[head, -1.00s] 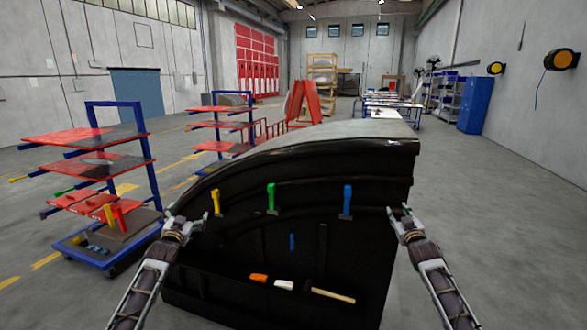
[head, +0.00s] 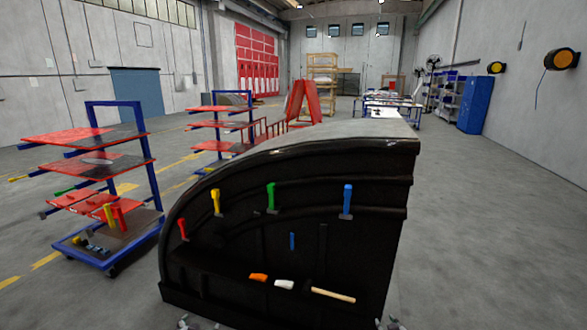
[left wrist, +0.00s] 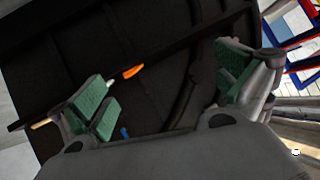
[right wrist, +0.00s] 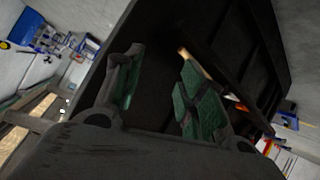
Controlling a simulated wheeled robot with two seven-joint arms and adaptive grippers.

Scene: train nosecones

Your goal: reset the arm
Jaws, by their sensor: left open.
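My left gripper (head: 190,323) shows only as its tips at the bottom edge of the head view. In the left wrist view it (left wrist: 163,75) is open with wide-spread green-padded fingers and nothing between them. My right gripper (head: 392,324) also barely shows at the bottom edge. In the right wrist view its fingers (right wrist: 160,85) stand apart and hold nothing. Both are in front of the black nosecone (head: 240,245), low down and apart from it in the head view. My arms are otherwise out of the head view.
The nosecone carries red (head: 183,229), yellow (head: 216,201), green (head: 271,197) and blue (head: 347,200) handled tools. Its ledge holds an orange item (head: 258,277), a white item (head: 284,285) and a wooden-handled tool (head: 333,295). A cart (head: 108,245) stands left. Floor at right is clear.

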